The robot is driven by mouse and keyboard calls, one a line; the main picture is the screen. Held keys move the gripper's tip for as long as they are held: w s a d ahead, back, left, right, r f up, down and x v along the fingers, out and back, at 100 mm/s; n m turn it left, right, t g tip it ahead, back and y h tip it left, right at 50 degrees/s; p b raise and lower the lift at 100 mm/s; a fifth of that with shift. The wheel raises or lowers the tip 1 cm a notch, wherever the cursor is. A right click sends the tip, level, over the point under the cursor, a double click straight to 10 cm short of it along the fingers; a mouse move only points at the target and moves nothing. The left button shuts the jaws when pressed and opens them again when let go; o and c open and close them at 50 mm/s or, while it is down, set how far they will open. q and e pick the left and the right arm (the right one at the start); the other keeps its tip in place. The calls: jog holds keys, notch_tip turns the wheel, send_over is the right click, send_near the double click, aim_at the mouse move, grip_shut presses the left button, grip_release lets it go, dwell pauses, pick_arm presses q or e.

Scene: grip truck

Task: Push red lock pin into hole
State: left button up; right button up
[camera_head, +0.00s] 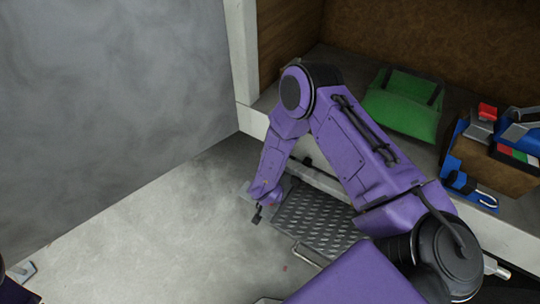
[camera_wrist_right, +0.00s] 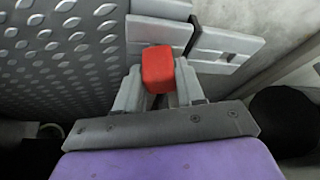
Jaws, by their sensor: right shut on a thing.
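The red lock pin (camera_wrist_right: 158,70) shows in the right wrist view as a red block with rounded edges, held between the grey fingers of my right gripper (camera_wrist_right: 159,88). In the head view my right gripper (camera_head: 262,208) is small and low beside the left edge of the tread plate (camera_head: 318,216), and the pin is not clearly seen there. At the lower left edge a small grey part that may be my left gripper (camera_head: 24,270) shows; its jaws cannot be read.
Behind my right arm is the truck bed, with a green bag (camera_head: 403,103) and a brown and blue tool bag (camera_head: 495,160) on its floor. A metal handle (camera_head: 311,256) is at the plate's front edge. The grey floor (camera_head: 140,235) to the left is clear.

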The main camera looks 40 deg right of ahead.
jog(key=shift+f, duration=0.15)
dwell(0.3)
jog(key=o, duration=1.2)
jog(key=shift+c, duration=0.2)
jog(key=p+v, duration=0.1)
jog(key=v, duration=0.9)
jog(key=shift+r, duration=0.3)
jog(key=shift+s, duration=0.1)
